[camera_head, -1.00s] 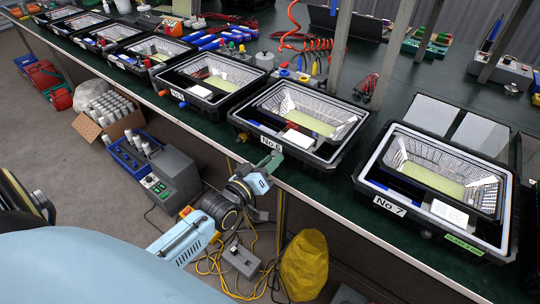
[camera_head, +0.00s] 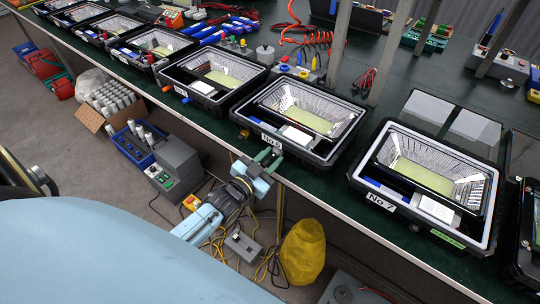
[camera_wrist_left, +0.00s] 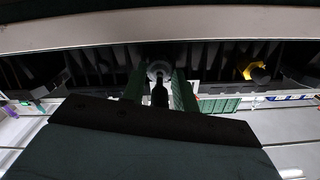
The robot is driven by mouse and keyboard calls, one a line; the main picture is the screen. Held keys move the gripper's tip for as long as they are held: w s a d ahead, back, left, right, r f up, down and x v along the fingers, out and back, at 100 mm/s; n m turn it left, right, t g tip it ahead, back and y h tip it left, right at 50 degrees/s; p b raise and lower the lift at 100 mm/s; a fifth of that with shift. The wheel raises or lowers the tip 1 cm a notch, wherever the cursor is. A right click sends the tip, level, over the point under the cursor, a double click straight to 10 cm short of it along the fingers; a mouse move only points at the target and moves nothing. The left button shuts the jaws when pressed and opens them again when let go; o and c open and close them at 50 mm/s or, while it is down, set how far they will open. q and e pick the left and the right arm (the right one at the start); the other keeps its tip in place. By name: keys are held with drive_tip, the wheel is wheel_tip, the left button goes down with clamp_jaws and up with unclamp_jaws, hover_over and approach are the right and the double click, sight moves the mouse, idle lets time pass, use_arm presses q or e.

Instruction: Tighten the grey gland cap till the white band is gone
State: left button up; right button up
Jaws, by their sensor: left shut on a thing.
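The floodlight housing No. 6 (camera_head: 305,105) lies on the bench with its lit reflector facing up. My left gripper (camera_head: 268,157) is at its front edge, below the No. 6 label. In the left wrist view, the green fingers (camera_wrist_left: 160,88) close around a small grey round gland cap (camera_wrist_left: 158,68) on the housing's finned side. A dark cable-like piece (camera_wrist_left: 160,95) hangs between the fingers. My right gripper is not in view.
A yellow fitting (camera_wrist_left: 256,72) sits on the same side, right of the fingers in the left wrist view. Housing No. 7 (camera_head: 469,238) lies to the right, with more housings to the left. Below the bench are a yellow sack (camera_head: 303,254) and loose cables.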

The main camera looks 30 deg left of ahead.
use_arm(q)
drive_tip(key=m, duration=0.2)
drive_tip(key=shift+m, duration=0.4)
drive_tip(key=shift+m+p, duration=0.35)
drive_tip(key=shift+m, duration=1.55)
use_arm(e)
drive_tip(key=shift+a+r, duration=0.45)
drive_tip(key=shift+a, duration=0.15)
use_arm(q)
drive_tip(key=o, duration=1)
drive_tip(key=s, duration=0.9)
drive_tip(key=s+a+p, duration=0.1)
drive_tip(key=s, duration=0.3)
drive_tip(key=shift+s, duration=0.15)
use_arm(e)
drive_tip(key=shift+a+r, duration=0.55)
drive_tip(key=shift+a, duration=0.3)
